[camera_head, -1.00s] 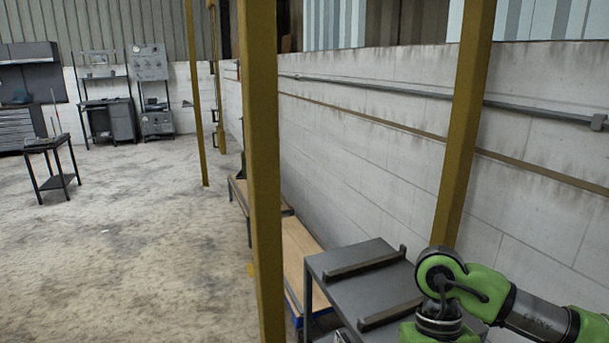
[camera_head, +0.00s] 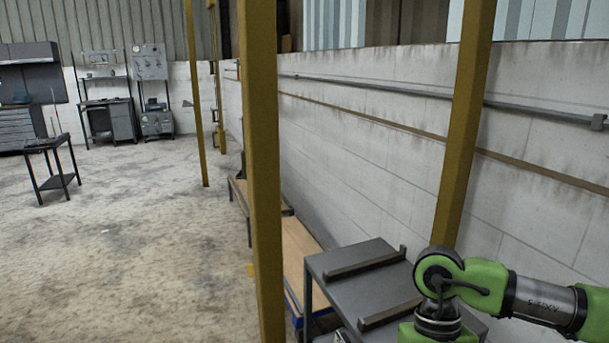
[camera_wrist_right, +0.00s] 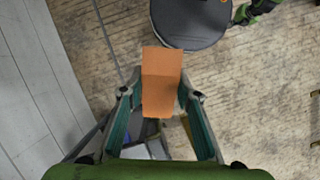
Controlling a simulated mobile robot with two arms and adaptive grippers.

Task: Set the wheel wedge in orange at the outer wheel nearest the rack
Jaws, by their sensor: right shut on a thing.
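The orange wheel wedge (camera_wrist_right: 161,82) is in the right wrist view, between the fingers of my right gripper (camera_wrist_right: 158,110). The gripper is shut on it, and the wedge juts out past the fingertips. It is held over the floor; its height cannot be told. In the head view my right arm shows at the lower right, but its gripper and the wedge are out of frame. My left gripper is in neither view. I make out no wheel, and I cannot tell which piece of furniture is the rack.
A grey metal stand with two raised bars (camera_head: 338,277) is beside my right arm, near the block wall (camera_head: 370,140). Yellow posts (camera_head: 258,170) stand in front. A low wooden-topped bench (camera_head: 298,250) runs along the wall. The concrete floor (camera_head: 130,250) at left is mostly open.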

